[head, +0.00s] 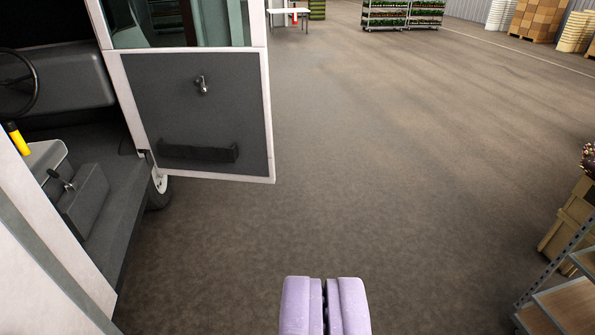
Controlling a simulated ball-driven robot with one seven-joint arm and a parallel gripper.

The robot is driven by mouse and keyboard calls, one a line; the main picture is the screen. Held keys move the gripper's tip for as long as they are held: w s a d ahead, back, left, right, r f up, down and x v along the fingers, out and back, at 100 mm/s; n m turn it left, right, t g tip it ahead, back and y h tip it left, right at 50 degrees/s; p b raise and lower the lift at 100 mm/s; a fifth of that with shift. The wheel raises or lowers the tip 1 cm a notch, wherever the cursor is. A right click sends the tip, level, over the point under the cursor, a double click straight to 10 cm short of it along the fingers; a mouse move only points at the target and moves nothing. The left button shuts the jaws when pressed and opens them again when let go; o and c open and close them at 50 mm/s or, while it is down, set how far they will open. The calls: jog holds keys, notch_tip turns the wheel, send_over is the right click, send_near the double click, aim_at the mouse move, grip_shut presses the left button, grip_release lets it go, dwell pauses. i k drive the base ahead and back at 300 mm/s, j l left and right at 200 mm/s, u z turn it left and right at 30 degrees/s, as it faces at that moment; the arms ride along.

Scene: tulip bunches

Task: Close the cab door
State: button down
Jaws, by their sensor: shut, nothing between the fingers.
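The cab door (205,112) stands open at the left, swung out from the cab. I see its inner side: a dark grey panel in a white frame, with a window above. A small metal handle (201,85) sits high on the panel, and a dark pocket (198,153) is low on it. The cab (60,130) shows a steering wheel, a grey interior and an open doorway. My gripper (325,283), with lilac fingers, is shut and empty at the bottom middle. It is apart from the door, nearer to me and right of it.
The floor (400,170) is clear in the middle. A metal shelf rack (560,290) and a wooden crate (568,215) with flowers stand at the right edge. Plant trolleys (403,14), a small table (288,11) and stacked boxes (540,18) are far back.

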aim_at(224, 132)
jog(key=i, duration=1.8)
jog(key=i+u, duration=0.1)
jog(key=i, duration=0.75)
jog(key=i+l, duration=0.15)
jog(key=i, duration=0.75)
jog(key=i+l, duration=0.1)
jog(key=i, duration=0.8)
jog(key=i+l+u, duration=0.1)
jog(key=i, duration=0.8)
jog(key=j+u, duration=0.35)
jog(key=j, duration=0.2)
